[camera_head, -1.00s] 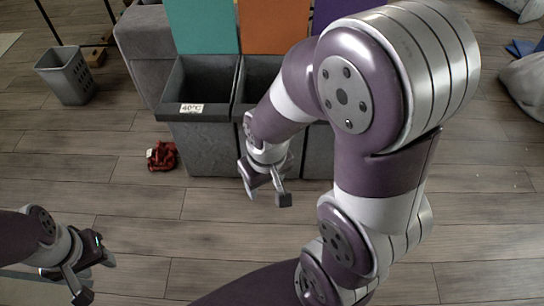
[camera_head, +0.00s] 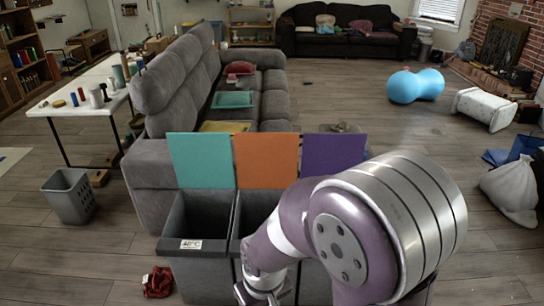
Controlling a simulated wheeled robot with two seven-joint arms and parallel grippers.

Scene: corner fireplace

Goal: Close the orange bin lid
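The orange bin lid (camera_head: 266,161) stands upright and open at the back of the middle grey bin (camera_head: 240,213). A teal lid (camera_head: 201,160) stands open to its left and a purple lid (camera_head: 334,157) to its right. My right arm covers much of the middle and right bins. My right gripper (camera_head: 262,297) is low in front of the bins, at the bottom edge of the picture and partly cut off. Its fingers do not show clearly, and it is apart from the orange lid. My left gripper is out of the picture.
A grey sofa (camera_head: 181,84) stands right behind the bins. A grey basket (camera_head: 70,196) and a white table (camera_head: 88,94) are on the left. Red cloth (camera_head: 157,282) lies on the floor by the left bin. Open floor spreads to the right, with white sacks (camera_head: 511,190) at the edge.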

